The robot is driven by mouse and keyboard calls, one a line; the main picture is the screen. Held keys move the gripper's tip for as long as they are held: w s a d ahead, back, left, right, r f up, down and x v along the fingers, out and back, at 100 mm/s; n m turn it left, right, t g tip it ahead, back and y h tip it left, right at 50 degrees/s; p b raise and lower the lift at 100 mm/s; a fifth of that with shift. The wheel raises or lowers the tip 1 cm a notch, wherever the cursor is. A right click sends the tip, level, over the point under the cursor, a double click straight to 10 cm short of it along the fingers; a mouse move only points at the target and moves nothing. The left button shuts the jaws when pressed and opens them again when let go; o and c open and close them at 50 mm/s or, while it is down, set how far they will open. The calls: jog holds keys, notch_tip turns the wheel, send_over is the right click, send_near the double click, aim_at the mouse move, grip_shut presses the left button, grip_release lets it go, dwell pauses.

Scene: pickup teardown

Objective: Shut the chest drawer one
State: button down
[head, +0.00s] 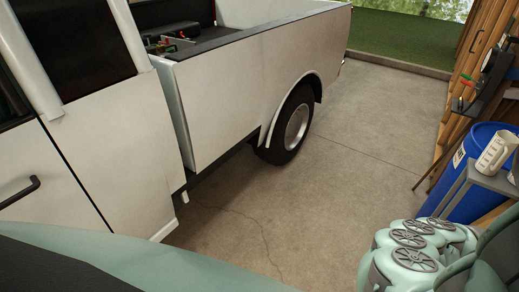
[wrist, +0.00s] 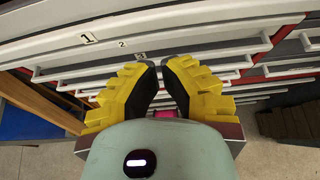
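In the wrist view a chest of drawers fills the upper half, with long pale handle bars across its fronts. The numeral 1 marks the drawer one front (wrist: 150,26), near the top. Numerals 2 and 3 mark fronts beyond it. My gripper (wrist: 160,66), with yellow fingers and black pads, points at the fronts. Its tips lie close together with a narrow gap; I cannot tell if it is open or shut. Nothing shows between them. How far drawer one stands out, and whether the fingers touch it, is unclear. The head view shows neither chest nor gripper.
In the head view a white pickup truck (head: 240,95) stands at the left. A blue barrel (head: 478,160) and a pale jug (head: 496,152) are at the right. The concrete floor (head: 350,140) between is clear. A pink object (wrist: 165,114) shows partly behind my gripper.

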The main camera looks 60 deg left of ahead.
jog(key=d+p, duration=0.1)
jog(key=p, duration=0.1)
jog(key=w+d+p, duration=0.1)
jog(key=d+p, duration=0.1)
jog(key=p, duration=0.1)
jog(key=d+p, duration=0.1)
jog(key=p, duration=0.2)
jog(key=shift+w+d+f, duration=0.15)
jog(key=shift+w+f, duration=0.05)
jog(key=shift+f, duration=0.05)
